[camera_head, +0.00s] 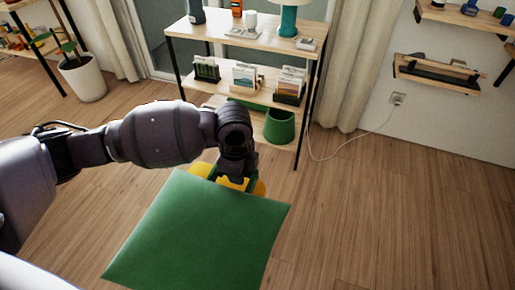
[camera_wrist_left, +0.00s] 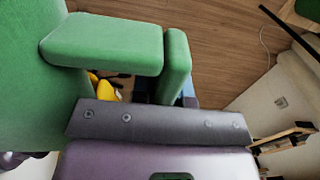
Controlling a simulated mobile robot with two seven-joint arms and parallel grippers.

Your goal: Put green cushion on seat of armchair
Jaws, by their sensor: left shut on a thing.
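The green cushion (camera_head: 205,235) is a flat square, held out in front of me in the head view. My left gripper (camera_head: 236,184) is shut on its far edge. In the left wrist view the cushion (camera_wrist_left: 28,80) fills the left side, next to green blocks that look like the fingers of my left gripper (camera_wrist_left: 130,50). The cushion hides what lies below it. No armchair can be made out in either view. My right gripper is not in view.
A yellow thing (camera_head: 202,169), mostly hidden, shows behind the gripper. A wooden shelf unit (camera_head: 228,37) with a teal lamp (camera_head: 289,18) stands beyond, a green bin (camera_head: 280,127) under it. A potted plant (camera_head: 83,78) stands far left. The wooden floor (camera_head: 390,220) at right is clear.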

